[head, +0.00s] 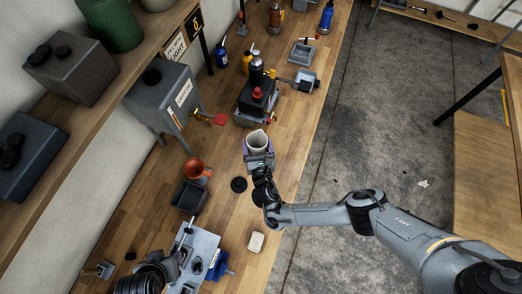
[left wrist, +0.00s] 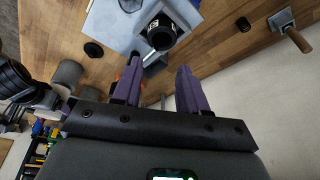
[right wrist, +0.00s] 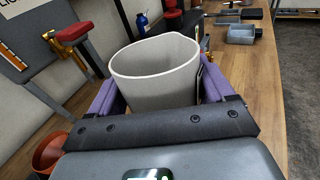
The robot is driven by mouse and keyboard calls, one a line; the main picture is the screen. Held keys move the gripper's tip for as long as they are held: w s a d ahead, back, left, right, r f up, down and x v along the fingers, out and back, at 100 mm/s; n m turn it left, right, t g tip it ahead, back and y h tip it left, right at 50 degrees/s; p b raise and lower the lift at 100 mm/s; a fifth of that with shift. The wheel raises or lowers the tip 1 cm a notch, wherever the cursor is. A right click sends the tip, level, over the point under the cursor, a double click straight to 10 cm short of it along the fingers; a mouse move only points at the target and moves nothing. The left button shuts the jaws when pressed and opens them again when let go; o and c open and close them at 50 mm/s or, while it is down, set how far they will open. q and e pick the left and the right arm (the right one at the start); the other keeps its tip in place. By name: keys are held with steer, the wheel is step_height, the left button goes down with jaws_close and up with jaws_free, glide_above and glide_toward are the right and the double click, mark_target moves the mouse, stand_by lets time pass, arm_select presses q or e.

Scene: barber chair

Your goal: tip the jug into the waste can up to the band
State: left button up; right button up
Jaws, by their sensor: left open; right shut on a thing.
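The jug (head: 257,139) is a pale grey, open-topped vessel over the bench. My right gripper (head: 258,157) is shut on it. In the right wrist view the jug (right wrist: 155,88) stands roughly upright between the purple fingers. Its inner wall shows, but no liquid can be made out. My left gripper (left wrist: 157,70) is open and empty, with its purple fingers apart over the bench. A black cylinder with white lettering (left wrist: 164,38) stands beyond the left fingers. I cannot tell for certain which vessel is the waste can, and no band is clear.
An orange funnel (head: 194,167) and a black bin (head: 188,197) stand left of the jug. A grey tank with a red-handled tap (head: 163,95) is at the back left.

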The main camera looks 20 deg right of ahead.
mark_target(257, 141)
steer(key=shift+r+p, duration=1.45)
steer(key=shift+p, duration=0.15)
steer(key=shift+r+p, duration=0.85)
steer(key=shift+r, duration=0.15)
steer(key=shift+f, duration=0.1)
